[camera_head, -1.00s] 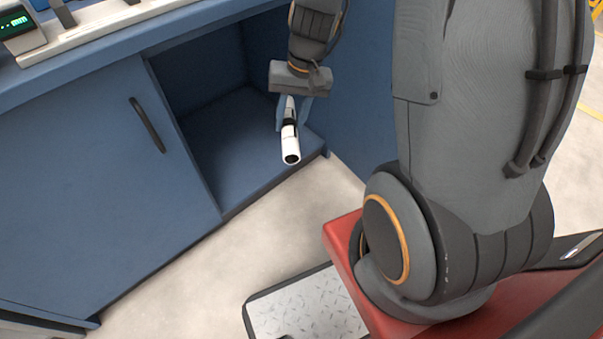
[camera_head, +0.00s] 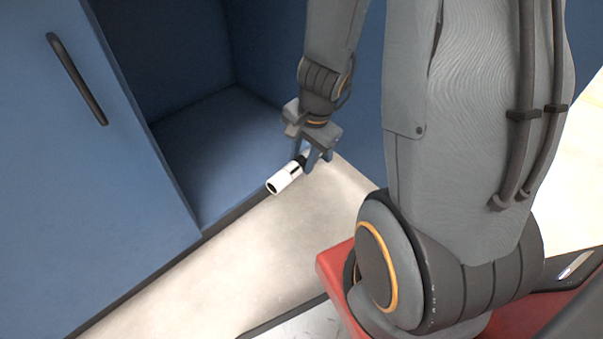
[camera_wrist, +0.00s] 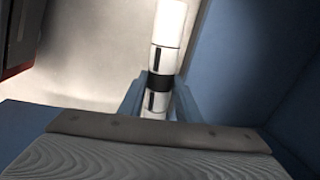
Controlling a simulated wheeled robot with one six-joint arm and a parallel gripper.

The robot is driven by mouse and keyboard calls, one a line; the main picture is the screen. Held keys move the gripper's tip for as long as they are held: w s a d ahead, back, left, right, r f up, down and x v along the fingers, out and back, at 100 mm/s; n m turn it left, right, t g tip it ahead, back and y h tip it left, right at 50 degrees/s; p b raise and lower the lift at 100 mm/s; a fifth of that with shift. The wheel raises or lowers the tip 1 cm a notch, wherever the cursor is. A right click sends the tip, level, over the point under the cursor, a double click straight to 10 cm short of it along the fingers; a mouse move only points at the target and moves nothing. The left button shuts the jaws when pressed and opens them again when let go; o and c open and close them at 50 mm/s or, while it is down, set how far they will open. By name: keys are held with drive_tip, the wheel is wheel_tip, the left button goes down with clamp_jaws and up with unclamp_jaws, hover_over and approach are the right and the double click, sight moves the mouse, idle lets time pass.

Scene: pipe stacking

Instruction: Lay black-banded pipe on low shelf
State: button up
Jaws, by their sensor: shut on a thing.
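The white pipe with a black band (camera_head: 286,178) is held in my gripper (camera_head: 312,164), tilted, its open end toward the lower left. In the wrist view the black-banded pipe (camera_wrist: 165,45) stands between the two blue fingers of my gripper (camera_wrist: 158,98), with the black band at finger level. The low shelf (camera_head: 215,140) is the blue floor of the open cabinet. My gripper is at the shelf's front right edge, and the pipe's open end shows in front of that edge. I cannot tell the pipe's height above the shelf.
A blue cabinet door (camera_head: 85,170) with a dark handle (camera_head: 77,78) covers the left side of the opening. A blue side wall bounds the opening on the right. The shelf looks empty. Pale floor (camera_head: 210,275) lies in front.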

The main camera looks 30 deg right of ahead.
drive_tip(key=shift+w+d+f+m+b, duration=0.15)
drive_tip(key=shift+f+m+b, duration=0.15)
drive_tip(key=shift+f, duration=0.3)
drive_tip(key=shift+d+f+m+b, duration=0.2)
drive_tip(key=shift+f+b, duration=0.15)
drive_tip(key=shift+f, duration=0.2)
drive_tip(key=shift+w+a+f+p, duration=1)
drive_tip(key=shift+w+a+f, duration=0.5)
drive_tip(key=shift+w, duration=2.15)
drive_tip(key=p, duration=0.8)
hover_over(261, 168)
drive_tip(key=shift+s+d+f, duration=0.1)
drive_tip(key=shift+f, duration=2.3)
drive_tip(key=shift+s+f, duration=0.1)
drive_tip(key=shift+f, duration=2.35)
drive_tip(key=shift+f+b, duration=0.4)
drive_tip(key=shift+f, duration=0.15)
drive_tip(key=o, duration=1.2)
drive_tip(key=shift+c, duration=0.2)
drive_tip(key=shift+s, duration=0.15)
